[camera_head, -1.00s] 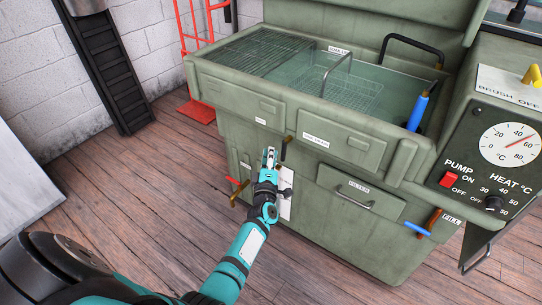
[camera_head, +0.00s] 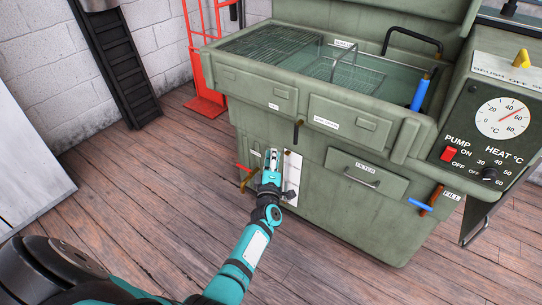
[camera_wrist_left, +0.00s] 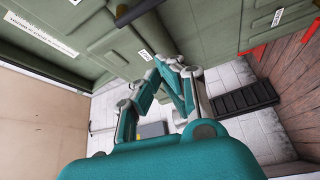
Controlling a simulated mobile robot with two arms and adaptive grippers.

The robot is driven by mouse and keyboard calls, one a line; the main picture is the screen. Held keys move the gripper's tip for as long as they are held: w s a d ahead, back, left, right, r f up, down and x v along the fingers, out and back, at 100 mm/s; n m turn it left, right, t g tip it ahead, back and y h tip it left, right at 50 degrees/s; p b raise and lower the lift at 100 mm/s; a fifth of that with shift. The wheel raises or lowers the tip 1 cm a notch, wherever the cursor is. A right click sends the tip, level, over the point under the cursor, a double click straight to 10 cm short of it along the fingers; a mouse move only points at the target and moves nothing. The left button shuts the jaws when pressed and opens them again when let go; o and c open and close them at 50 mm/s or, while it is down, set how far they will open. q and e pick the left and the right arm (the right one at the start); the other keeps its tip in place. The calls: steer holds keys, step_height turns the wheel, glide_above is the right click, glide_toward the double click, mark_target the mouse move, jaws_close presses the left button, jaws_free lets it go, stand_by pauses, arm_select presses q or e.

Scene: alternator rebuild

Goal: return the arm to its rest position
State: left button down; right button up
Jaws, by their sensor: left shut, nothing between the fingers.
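My left arm (camera_head: 248,245) reaches in from the lower left in the head view, teal and black. Its gripper (camera_head: 271,158) points up and away, shut and empty, in front of the lower front of the green parts washer (camera_head: 345,220). It overlaps the white gauge panel (camera_head: 292,170) there; I cannot tell whether it touches. My right gripper is not in view.
The washer has a wire basket (camera_head: 345,75) in its tank, a blue-handled tool (camera_head: 420,93), and valve handles in red (camera_head: 243,168) and blue (camera_head: 419,204). A red hand truck (camera_head: 207,104) and a black ladder-like rack (camera_head: 120,70) stand at the wall. The wooden floor at left is open.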

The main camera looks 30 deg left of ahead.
arm_select(q)
steer(key=s+d+f+m+g+h, duration=0.35)
steer(key=s+d+f+m, duration=0.2)
steer(key=f, duration=0.45)
steer(key=s+d+f+m+g+h, duration=0.2)
steer(key=s+d+f+m+h, duration=0.4)
steer(key=f, duration=0.3)
steer(key=s+d+f+m+g, duration=0.1)
steer(key=s+f+m+g, duration=0.25)
steer(key=s+f, duration=0.4)
steer(key=s+d+f+m+g, duration=0.1)
steer(key=s+f+m+g, duration=0.3)
steer(key=s, duration=0.6)
steer(key=s+a+m+g+p, duration=0.1)
steer(key=s+m+p, duration=0.1)
steer(key=s+p, duration=0.5)
steer(key=s+a+f+m+g+y+p, duration=0.1)
steer(key=s+p, duration=0.7)
steer(key=s, duration=1.2)
steer(key=shift+s+a+m+g, duration=0.2)
steer(key=shift+a+m+g, duration=0.4)
steer(key=shift+a+g, duration=0.1)
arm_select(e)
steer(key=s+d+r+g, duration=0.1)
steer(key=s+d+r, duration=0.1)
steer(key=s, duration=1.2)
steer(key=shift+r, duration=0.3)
